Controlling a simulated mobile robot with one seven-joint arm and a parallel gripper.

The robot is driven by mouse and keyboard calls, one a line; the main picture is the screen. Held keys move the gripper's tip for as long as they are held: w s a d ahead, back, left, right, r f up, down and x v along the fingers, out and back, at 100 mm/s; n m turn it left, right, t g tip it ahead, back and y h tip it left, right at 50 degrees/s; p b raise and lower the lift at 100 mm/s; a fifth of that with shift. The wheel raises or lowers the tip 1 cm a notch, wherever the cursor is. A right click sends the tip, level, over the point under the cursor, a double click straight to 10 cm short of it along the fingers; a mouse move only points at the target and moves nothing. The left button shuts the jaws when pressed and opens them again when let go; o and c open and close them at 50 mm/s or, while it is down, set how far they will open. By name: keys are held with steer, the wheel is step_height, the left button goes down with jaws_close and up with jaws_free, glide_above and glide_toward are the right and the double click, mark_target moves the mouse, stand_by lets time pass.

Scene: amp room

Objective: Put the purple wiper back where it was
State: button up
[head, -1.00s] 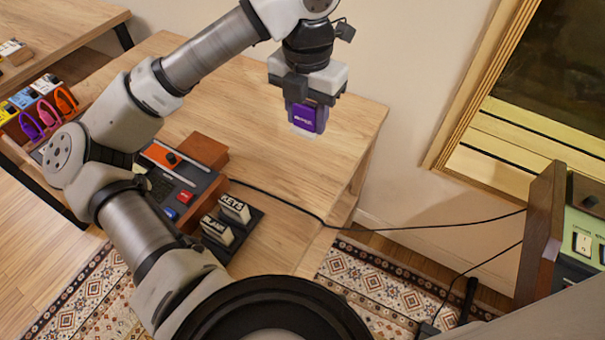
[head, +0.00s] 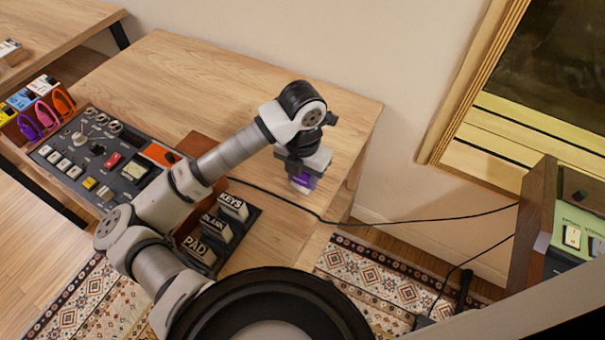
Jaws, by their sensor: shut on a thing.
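The purple wiper (head: 303,182) is a small purple block with a pale lower edge. It is in my gripper (head: 303,170), above or at the right end of the wooden table (head: 310,105). My gripper is shut on it and hides most of it. I cannot tell whether the wiper touches the tabletop.
A grey control panel (head: 95,150) with buttons lies left of my arm. A black cable (head: 275,197) runs right. The back of the table is clear.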

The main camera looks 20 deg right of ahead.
steer(key=shift+f, duration=0.3)
steer(key=shift+f, duration=0.15)
steer(key=o, duration=1)
steer(key=shift+c, duration=0.2)
step_height(320, 180, up, 12)
steer(key=shift+r+b, duration=0.2)
steer(key=shift+b, duration=0.65)
steer(key=shift+f, duration=0.1)
